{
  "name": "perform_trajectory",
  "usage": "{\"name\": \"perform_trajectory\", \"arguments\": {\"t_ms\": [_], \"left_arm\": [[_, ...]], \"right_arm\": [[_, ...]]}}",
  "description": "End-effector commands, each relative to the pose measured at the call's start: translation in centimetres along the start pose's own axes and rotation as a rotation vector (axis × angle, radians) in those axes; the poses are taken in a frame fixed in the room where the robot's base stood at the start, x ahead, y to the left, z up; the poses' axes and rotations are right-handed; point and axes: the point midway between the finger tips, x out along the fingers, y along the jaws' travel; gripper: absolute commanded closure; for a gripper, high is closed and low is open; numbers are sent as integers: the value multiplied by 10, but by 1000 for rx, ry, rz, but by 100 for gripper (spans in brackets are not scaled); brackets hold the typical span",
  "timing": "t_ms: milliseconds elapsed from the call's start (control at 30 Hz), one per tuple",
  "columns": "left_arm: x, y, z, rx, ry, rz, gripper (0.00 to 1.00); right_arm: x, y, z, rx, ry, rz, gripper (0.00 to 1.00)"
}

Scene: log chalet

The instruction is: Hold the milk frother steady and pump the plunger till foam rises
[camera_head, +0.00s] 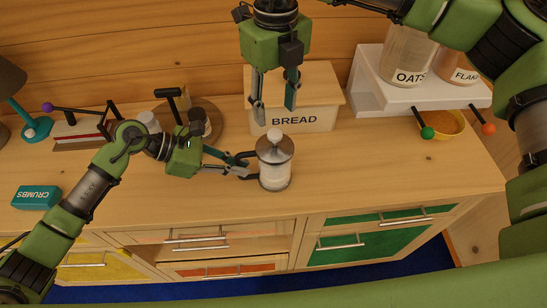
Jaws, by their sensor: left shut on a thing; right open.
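The milk frother (275,172) stands upright on the wooden counter, with a clear body, a metal lid and a pale plunger knob (275,134) on top. Its dark handle is on its left side. My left gripper (247,166) comes in from the left and is shut on the frother at its handle side. My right gripper (275,112) hangs from above, fingers pointing down and apart. It is open and empty, over or just behind the knob, in front of the bread bin. I cannot see foam clearly inside the frother.
The bread bin (320,118) stands behind the frother. A white shelf (370,100) with oats and flakes jars and an orange bowl (445,124) are at right. The counter right of the frother is clear.

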Motion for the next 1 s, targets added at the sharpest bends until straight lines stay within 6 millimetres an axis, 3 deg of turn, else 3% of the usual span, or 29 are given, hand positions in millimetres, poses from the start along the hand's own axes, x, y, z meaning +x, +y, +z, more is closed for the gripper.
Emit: {"name": "perform_trajectory", "arguments": {"t_ms": [33,133,567,1000], "left_arm": [[0,0,-1,-1,1,0,100],[0,0,-1,-1,1,0,71],[-6,1,0,0,1,2,71],[-91,1,-2,-1,4,3,71]], "right_arm": [[0,0,0,0,0,0,58],[0,0,0,0,0,0,58],[0,0,0,0,0,0,58],[0,0,0,0,0,0,58]]}}
